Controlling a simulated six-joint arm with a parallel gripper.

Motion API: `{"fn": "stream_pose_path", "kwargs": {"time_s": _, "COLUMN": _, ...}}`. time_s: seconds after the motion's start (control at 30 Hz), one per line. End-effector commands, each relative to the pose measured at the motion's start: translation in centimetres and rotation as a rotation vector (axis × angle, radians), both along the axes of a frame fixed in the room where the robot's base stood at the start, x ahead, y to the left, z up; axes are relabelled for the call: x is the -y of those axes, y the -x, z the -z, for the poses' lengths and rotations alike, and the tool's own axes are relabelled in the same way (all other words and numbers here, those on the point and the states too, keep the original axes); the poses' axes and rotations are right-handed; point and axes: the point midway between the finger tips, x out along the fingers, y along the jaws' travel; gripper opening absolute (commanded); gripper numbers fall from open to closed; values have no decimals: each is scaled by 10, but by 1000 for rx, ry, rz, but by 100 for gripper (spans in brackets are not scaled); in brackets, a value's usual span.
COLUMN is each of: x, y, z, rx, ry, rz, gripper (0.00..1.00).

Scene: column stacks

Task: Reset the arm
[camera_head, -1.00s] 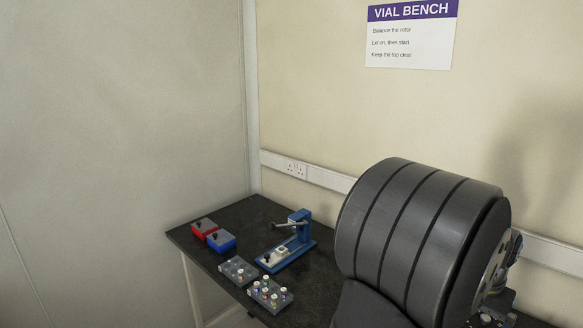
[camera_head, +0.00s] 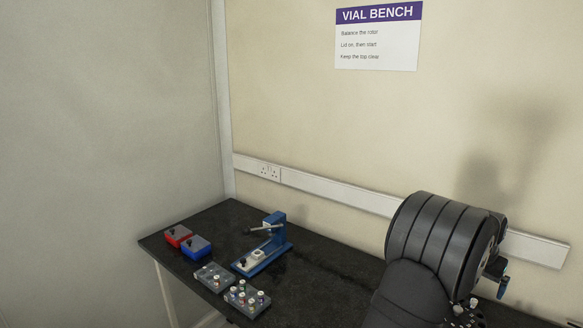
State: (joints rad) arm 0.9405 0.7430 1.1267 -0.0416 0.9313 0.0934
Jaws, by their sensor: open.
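My dark grey ribbed arm (camera_head: 440,240) fills the lower right and stands over the right part of the bench. What looks like part of my gripper (camera_head: 501,278) shows at its far right edge, with a small blue piece at its lower end. The arm covers most of it, so its fingers are hard to make out. I see nothing held in it. It is well to the right of the racks and the blue press.
The black bench (camera_head: 325,290) carries a red box (camera_head: 178,236), a blue box (camera_head: 196,247), a blue lever press (camera_head: 272,245), a grey rack (camera_head: 213,276) and a vial rack (camera_head: 247,298). Small white-topped items (camera_head: 459,309) stand beside my arm. A wall with a sign (camera_head: 377,38) rises behind.

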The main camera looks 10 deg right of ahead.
Motion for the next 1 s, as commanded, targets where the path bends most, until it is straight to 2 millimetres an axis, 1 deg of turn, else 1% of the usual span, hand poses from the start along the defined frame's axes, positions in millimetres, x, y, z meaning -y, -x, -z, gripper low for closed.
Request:
{"fn": "stream_pose_path", "kwargs": {"time_s": 0.03, "x": 8, "y": -4, "z": 4, "rx": 6, "ry": 7, "rz": 8, "gripper": 100}}
{"fn": "stream_pose_path", "kwargs": {"time_s": 0.2, "x": 35, "y": -17, "z": 12, "rx": 33, "ry": 38, "rz": 32, "gripper": 100}}
{"fn": "stream_pose_path", "kwargs": {"time_s": 0.57, "x": 33, "y": -17, "z": 85, "rx": 33, "ry": 34, "rz": 30, "gripper": 100}}
{"fn": "stream_pose_path", "kwargs": {"time_s": 0.6, "x": 34, "y": -17, "z": 80, "rx": 36, "ry": 40, "rz": 30, "gripper": 100}}
{"fn": "stream_pose_path", "kwargs": {"time_s": 0.7, "x": 34, "y": -18, "z": 56, "rx": 38, "ry": 41, "rz": 30, "gripper": 100}}
{"fn": "stream_pose_path", "kwargs": {"time_s": 0.9, "x": 34, "y": -17, "z": 27, "rx": 36, "ry": 39, "rz": 29, "gripper": 100}}
{"fn": "stream_pose_path", "kwargs": {"time_s": 0.93, "x": 33, "y": -17, "z": 35, "rx": 33, "ry": 35, "rz": 29, "gripper": 100}}
{"fn": "stream_pose_path", "kwargs": {"time_s": 1.0, "x": 33, "y": -17, "z": 43, "rx": 33, "ry": 35, "rz": 29, "gripper": 100}}
